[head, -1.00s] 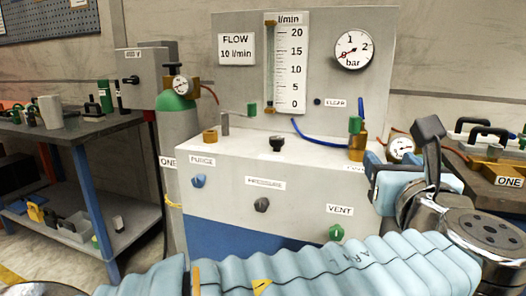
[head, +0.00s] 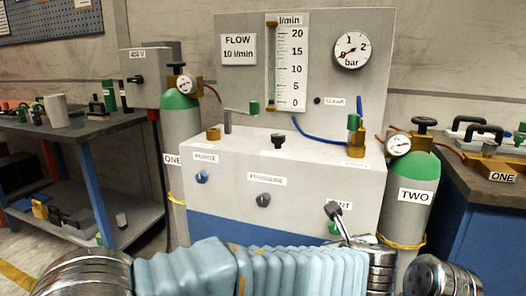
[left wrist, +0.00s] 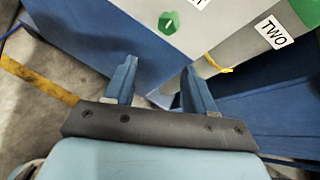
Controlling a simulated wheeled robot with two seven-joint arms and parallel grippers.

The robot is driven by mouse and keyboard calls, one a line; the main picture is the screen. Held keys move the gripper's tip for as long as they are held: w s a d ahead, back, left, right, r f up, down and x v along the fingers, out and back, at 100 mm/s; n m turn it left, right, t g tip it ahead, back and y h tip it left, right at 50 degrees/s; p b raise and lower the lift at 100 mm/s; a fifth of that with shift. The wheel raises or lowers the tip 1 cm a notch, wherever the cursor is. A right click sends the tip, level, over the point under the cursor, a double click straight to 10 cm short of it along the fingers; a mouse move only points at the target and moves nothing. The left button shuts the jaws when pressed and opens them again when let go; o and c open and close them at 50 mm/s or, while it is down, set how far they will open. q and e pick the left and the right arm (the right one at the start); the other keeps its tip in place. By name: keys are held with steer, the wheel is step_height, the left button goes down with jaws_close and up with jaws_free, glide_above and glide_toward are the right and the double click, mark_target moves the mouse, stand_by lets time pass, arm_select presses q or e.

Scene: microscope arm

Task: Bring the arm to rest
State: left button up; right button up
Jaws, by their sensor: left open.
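My left arm, in a light blue ribbed sleeve with chrome joints, lies across the bottom of the head view, in front of the cabinet. My left gripper (left wrist: 159,67) shows in the left wrist view, with two blue fingers apart on a dark bar and nothing between them. Beyond the fingers are the cabinet's blue lower front (left wrist: 105,35) and the floor. The green vent knob (left wrist: 169,22) is above them in that view. Its fingers cannot be made out in the head view. My right gripper is not in view.
The grey cabinet (head: 230,172) carries a flow panel (head: 345,85) with a gauge. Green-topped cylinder ONE (head: 180,125) stands left of it, cylinder TWO (head: 415,200) right. Workbenches stand at left (head: 75,128) and right (head: 480,180). Floor shows at lower left.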

arm_select(q)
steer(key=s+a+f+n+g, duration=0.1)
steer(key=a+f+n+g, duration=0.4)
steer(key=f, duration=0.9)
steer(key=s+a+f+n+g, duration=0.25)
steer(key=a+f+n, duration=0.3)
steer(key=f, duration=0.85)
steer(key=s+a+f+n+g+h, duration=0.1)
steer(key=s+a+f+n, duration=0.6)
steer(key=n, duration=0.5)
steer(key=s+a+f+n+g+h, duration=0.1)
steer(key=s+a+f+n+g, duration=0.1)
steer(key=s+a+f+n, duration=0.5)
steer(key=a+f+n, duration=0.3)
steer(key=f+n, duration=0.1)
steer(key=n, duration=0.2)
steer(key=shift+s+f, duration=0.2)
steer(key=shift+s, duration=0.15)
steer(key=shift+a+n+g, duration=0.1)
steer(key=shift+n+g, duration=0.15)
